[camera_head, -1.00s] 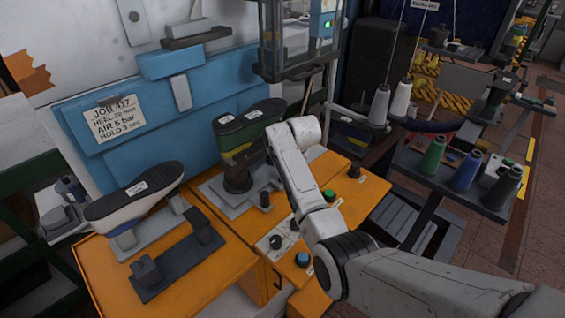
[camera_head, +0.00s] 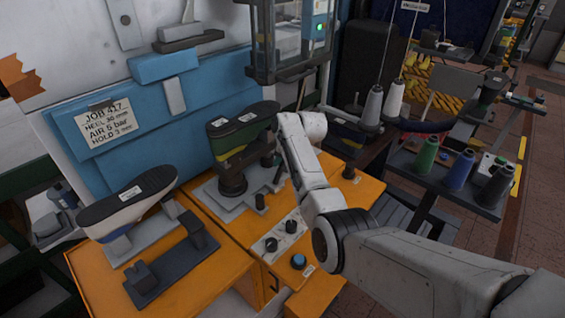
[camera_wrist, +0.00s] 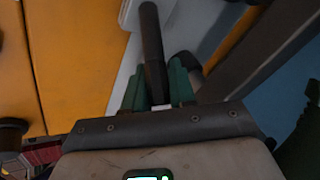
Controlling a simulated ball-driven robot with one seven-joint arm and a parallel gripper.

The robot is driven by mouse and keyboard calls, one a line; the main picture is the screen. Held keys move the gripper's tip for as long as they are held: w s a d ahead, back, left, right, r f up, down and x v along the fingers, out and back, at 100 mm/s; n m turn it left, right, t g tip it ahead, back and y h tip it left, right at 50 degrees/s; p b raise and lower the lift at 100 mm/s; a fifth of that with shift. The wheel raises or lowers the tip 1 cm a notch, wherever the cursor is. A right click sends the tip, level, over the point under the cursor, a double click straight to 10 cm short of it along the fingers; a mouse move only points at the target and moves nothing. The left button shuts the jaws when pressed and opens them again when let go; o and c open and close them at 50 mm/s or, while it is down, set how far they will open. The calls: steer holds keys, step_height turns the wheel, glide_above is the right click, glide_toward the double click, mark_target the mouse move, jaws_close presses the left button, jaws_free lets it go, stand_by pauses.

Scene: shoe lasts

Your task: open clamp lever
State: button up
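A dark round lever bar (camera_wrist: 151,40) runs down between the green fingers of my gripper (camera_wrist: 156,88) in the wrist view. The fingers lie close on both sides of the bar, with hardly any gap, and look shut on it. In the head view my gripper is mostly hidden behind my arm, beside the rear shoe. The rear shoe (camera_head: 245,121), dark with green and yellow sides, stands sole up over a dark round post (camera_head: 232,182) on a grey plate. The clamp's lower parts are hidden there.
Another upturned shoe (camera_head: 127,201) stands on the orange bench (camera_head: 218,270) at left, behind a dark fixture (camera_head: 167,268). A rack with thread spools (camera_head: 459,171) stands at right.

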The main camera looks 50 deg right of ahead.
steer(key=o, duration=0.4)
steer(key=shift+c, duration=0.2)
steer(key=v, duration=1)
steer(key=shift+s+r, duration=0.2)
steer(key=shift+r, duration=0.1)
steer(key=shift+s, duration=0.1)
